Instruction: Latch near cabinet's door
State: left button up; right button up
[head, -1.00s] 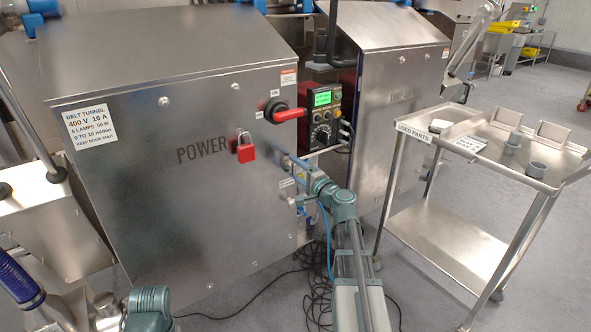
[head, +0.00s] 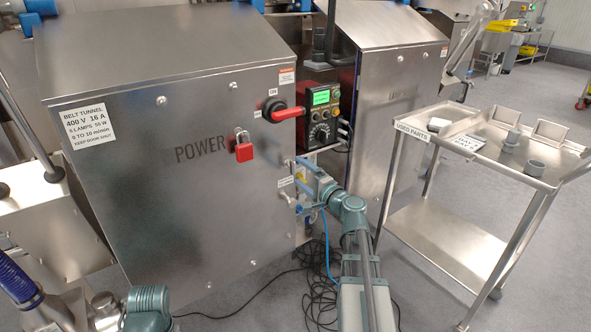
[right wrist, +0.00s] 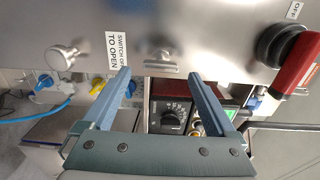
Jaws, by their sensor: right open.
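The near cabinet (head: 165,190) is the steel box marked POWER, and its front door looks shut flush in the head view. My right gripper (head: 300,173) is open and empty at the door's right edge. In the right wrist view, its fingers (right wrist: 158,73) reach toward a small metal latch piece (right wrist: 161,62) on the door edge, between and just beyond the fingertips; contact cannot be told. A round steel knob (right wrist: 64,56) and a "switch off to open" label (right wrist: 117,52) sit left of it. My left gripper is not in view.
A control box with a green screen (head: 322,97) stands right of the cabinet. A second steel cabinet (head: 385,110) is behind it. A steel cart (head: 430,210) with grey parts stands at right. Black cables (head: 318,285) lie on the floor beside my right arm.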

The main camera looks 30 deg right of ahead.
jog(key=s, duration=0.9)
jog(key=shift+s+d, duration=0.35)
jog(key=shift+d, duration=0.05)
